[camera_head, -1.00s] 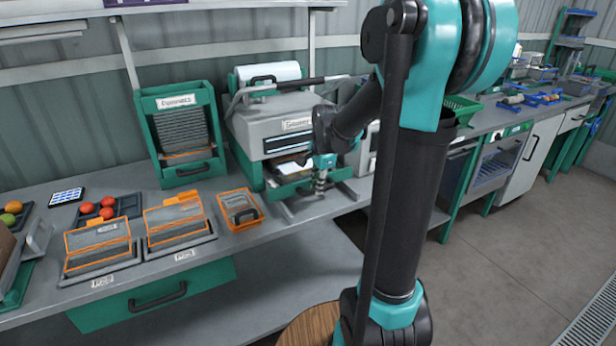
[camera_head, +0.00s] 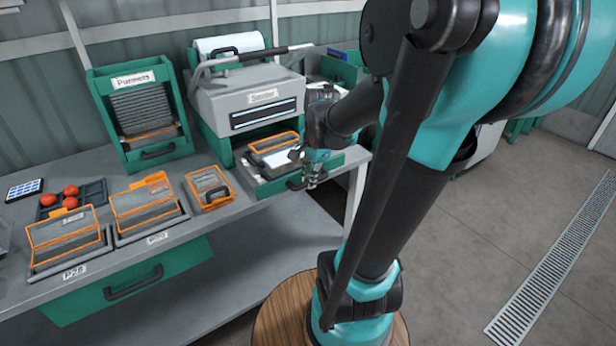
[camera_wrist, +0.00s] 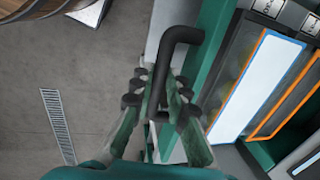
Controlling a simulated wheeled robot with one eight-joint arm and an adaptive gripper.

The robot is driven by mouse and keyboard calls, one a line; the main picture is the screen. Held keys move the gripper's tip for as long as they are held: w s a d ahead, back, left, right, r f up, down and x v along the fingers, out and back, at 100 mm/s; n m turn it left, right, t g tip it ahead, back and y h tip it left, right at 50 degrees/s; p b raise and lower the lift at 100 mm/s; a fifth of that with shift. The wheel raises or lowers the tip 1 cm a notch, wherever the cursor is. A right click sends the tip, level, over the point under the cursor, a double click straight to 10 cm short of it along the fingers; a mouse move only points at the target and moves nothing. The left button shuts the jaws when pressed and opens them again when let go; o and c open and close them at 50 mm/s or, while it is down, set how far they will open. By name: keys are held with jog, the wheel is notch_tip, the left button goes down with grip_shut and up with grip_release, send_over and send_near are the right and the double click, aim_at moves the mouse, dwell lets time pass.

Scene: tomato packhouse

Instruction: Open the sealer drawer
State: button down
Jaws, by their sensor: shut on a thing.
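The sealer (camera_head: 245,105) is a grey machine with a green base and a "Sealer" label, standing at the back of the bench. Its green drawer (camera_head: 262,192) is pulled out at the front, with an orange-edged tray and a white sheet (camera_head: 284,157) inside. My gripper (camera_head: 312,183) is at the drawer front, by the right end of its black handle (camera_head: 294,183). In the wrist view my gripper (camera_wrist: 162,112) has its fingers shut around the dark handle (camera_wrist: 180,38). The drawer's green front (camera_wrist: 205,65) runs just right of the fingers.
A green "Punnets" rack (camera_head: 140,110) stands left of the sealer. Orange-edged containers (camera_head: 208,187) and a dark tray with red tomatoes (camera_head: 95,193) lie along the bench. A round wooden top (camera_head: 270,325) is below. Grey floor lies open at the right.

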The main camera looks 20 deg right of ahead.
jog(key=c, duration=1.8)
grip_release()
jog(key=shift+o, duration=0.2)
jog(key=shift+r, duration=0.1)
notch_tip(320, 180, up, 12)
jog(key=s, duration=0.2)
jog(key=shift+d+f, duration=0.2)
jog(key=shift+d, duration=0.2)
jog(key=shift+s, duration=0.15)
